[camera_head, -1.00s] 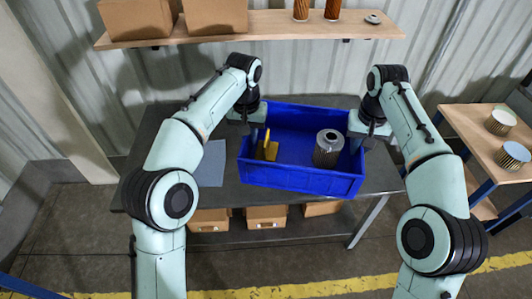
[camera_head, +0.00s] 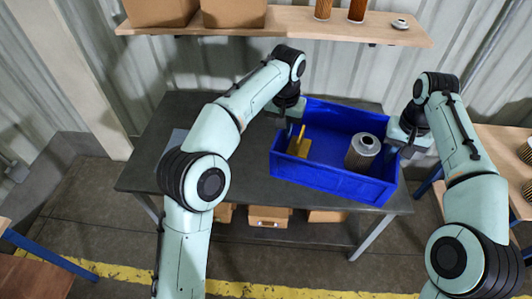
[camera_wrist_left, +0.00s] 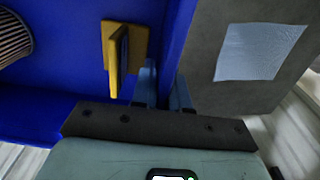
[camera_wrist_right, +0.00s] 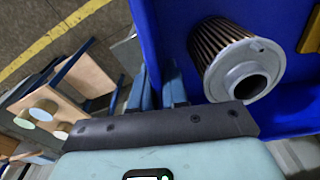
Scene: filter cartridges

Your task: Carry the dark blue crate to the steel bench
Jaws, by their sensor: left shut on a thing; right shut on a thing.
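The dark blue crate (camera_head: 325,181) is over the right part of the dark grey steel bench (camera_head: 235,172); I cannot tell whether its base touches the top. It holds a yellow bracket-like piece (camera_head: 299,146) and a grey pleated filter cartridge (camera_head: 362,152). My left gripper (camera_head: 291,126) is shut on the crate's left wall, which also shows in the left wrist view (camera_wrist_left: 180,32). My right gripper (camera_head: 399,146) is shut on the crate's right wall, seen in the right wrist view (camera_wrist_right: 158,38).
A wooden wall shelf (camera_head: 290,28) with cardboard boxes (camera_head: 233,12) and filters (camera_head: 357,10) runs behind the bench. A wooden table (camera_head: 500,150) with cartridges stands at the right. A grey-blue sheet (camera_wrist_left: 262,50) lies on the bench left of the crate. The left bench top is mostly clear.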

